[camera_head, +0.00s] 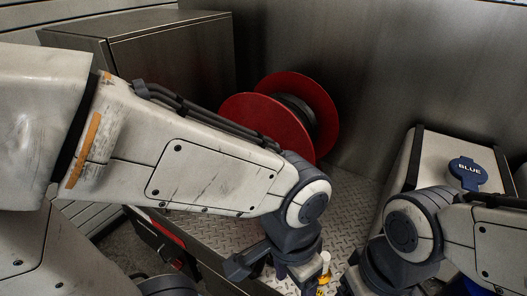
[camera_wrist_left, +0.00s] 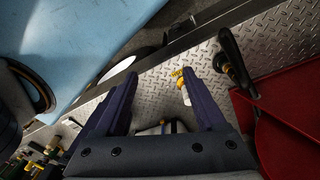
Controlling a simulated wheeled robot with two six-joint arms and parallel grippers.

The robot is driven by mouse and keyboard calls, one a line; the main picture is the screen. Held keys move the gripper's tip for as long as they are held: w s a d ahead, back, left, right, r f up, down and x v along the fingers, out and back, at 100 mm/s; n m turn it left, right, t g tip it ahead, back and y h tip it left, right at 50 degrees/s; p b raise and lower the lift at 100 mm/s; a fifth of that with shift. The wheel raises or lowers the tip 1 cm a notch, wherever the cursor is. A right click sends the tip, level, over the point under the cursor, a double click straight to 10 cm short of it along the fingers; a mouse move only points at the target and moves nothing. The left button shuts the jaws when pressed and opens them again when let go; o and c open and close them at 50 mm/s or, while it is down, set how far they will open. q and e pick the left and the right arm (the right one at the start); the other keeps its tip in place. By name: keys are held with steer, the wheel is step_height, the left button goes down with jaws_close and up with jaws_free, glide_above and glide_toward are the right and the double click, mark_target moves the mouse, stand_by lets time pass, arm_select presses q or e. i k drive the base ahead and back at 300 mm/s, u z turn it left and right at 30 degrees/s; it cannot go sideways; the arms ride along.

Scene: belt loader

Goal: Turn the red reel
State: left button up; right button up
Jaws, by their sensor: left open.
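The red reel (camera_head: 265,122) stands upright on the patterned metal deck against the back wall in the head view. It has two red discs with a dark winding between them. My left forearm hides its lower left part. My left gripper (camera_wrist_left: 157,80) is open and empty in the left wrist view, pointing at the metal deck. In the head view its wrist is below and in front of the reel, apart from it. A red surface (camera_wrist_left: 290,120) is at the right of the wrist view; I cannot tell whether it is the reel. My right gripper is cut off below the head view.
A grey metal cabinet (camera_head: 165,50) stands left of the reel. A pale case with a blue cap labelled BLUE (camera_head: 468,172) is at the right. A small white and yellow bottle (camera_head: 325,268) is close to my left wrist. Bare deck (camera_head: 345,190) lies right of the reel.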

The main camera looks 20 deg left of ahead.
mark_target(291, 109)
steer(key=z, duration=0.95)
steer(key=k, duration=1.05)
steer(key=u, duration=1.2)
steer(key=i, duration=0.5)
steer(key=z, duration=0.05)
